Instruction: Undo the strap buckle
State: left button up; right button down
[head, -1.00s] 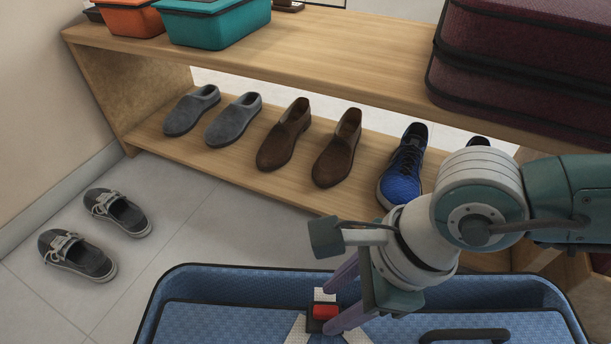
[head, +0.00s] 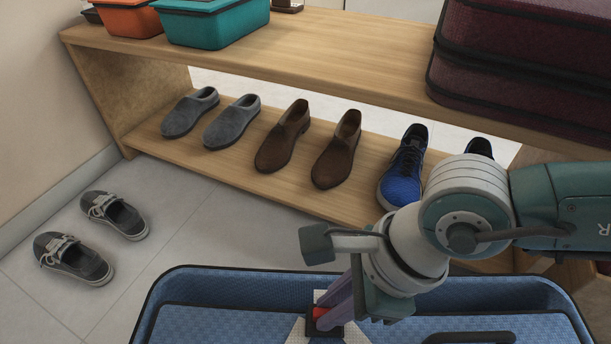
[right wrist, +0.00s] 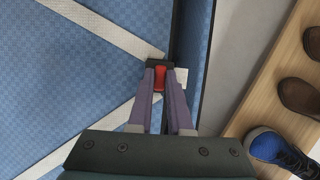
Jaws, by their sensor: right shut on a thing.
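The strap buckle, black with a red centre (head: 320,312), lies at the far inner edge of the open blue suitcase (head: 225,318). In the right wrist view the buckle (right wrist: 160,62) sits where two pale straps (right wrist: 100,28) meet, with a short white strap end (right wrist: 181,76) beyond it. My right gripper (head: 332,314) reaches down over it. In the right wrist view its two purple fingers (right wrist: 160,75) are shut on the buckle, one at each side of the red part. The fingers hide part of the buckle in the head view. My left gripper is not in view.
A wooden shelf (head: 330,52) stands behind the suitcase, with shoes below and a maroon suitcase (head: 530,60), a teal bin (head: 215,25) and an orange bin (head: 130,20) on top. Grey shoes (head: 75,258) lie on the floor at left. A black handle (head: 470,338) shows at the bottom edge.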

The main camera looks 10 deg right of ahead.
aim_at(318, 308)
jog(key=shift+w+f+b, duration=0.1)
jog(key=shift+w+b, duration=0.1)
jog(key=shift+b, duration=0.3)
pick_arm(q)
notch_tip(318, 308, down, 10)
jog(key=b, duration=0.9)
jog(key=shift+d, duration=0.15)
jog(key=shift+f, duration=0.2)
pick_arm(e)
jog(key=g, duration=0.1)
jog(key=w+r+g+y, duration=0.1)
jog(key=g, duration=0.1)
jog(key=w+m+g, duration=0.1)
jog(key=g, duration=0.1)
jog(key=shift+d+r+y, duration=0.25)
jog(key=shift+d+y, duration=0.05)
jog(key=shift+d, duration=0.05)
jog(key=c, duration=0.8)
grip_release()
jog(key=shift+w, duration=0.1)
jog(key=shift+c, duration=0.2)
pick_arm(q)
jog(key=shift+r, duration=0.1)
pick_arm(e)
jog(key=shift+r, duration=0.15)
